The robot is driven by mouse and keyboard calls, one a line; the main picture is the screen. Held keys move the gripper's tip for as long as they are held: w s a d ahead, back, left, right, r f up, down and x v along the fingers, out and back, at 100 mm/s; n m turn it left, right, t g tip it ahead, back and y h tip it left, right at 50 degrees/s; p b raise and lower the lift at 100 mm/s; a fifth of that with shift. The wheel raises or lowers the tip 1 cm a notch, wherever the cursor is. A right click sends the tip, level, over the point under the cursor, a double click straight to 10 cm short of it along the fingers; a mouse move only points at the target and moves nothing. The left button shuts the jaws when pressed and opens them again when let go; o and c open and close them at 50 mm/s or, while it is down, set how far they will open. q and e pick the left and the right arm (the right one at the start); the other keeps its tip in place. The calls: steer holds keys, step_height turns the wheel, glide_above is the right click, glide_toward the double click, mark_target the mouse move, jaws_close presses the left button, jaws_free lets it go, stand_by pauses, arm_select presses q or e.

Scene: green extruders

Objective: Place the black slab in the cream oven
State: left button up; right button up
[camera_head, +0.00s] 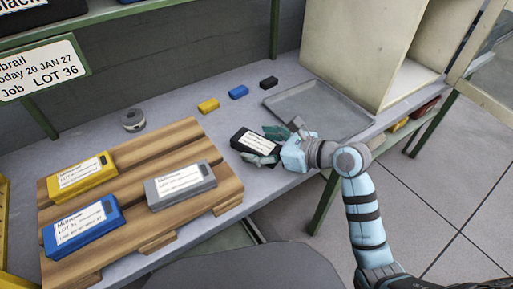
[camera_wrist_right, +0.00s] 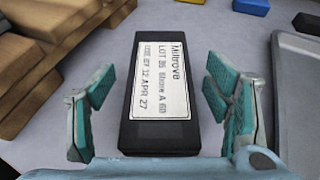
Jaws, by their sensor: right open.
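The black slab (camera_head: 246,143) with a white label lies flat on the grey table, between the wooden pallet and the metal tray. In the right wrist view the black slab (camera_wrist_right: 162,95) lies lengthwise between the fingers of my right gripper (camera_wrist_right: 152,105), with a gap on both sides. My right gripper (camera_head: 270,143) is open and low over the slab's right end in the head view. The cream oven (camera_head: 350,45) stands at the back right of the table, its opening facing right. My left gripper is not in view.
A wooden pallet (camera_head: 130,185) carries a yellow slab (camera_head: 82,177), a blue slab (camera_head: 82,226) and a grey slab (camera_head: 180,185). A grey metal tray (camera_head: 318,108) lies before the oven. Small yellow, blue and black blocks and a round grey item (camera_head: 133,120) lie at the back.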

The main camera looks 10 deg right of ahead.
steer(key=shift+s+d+r, duration=0.1)
steer(key=shift+r, duration=0.05)
steer(key=c, duration=1.5)
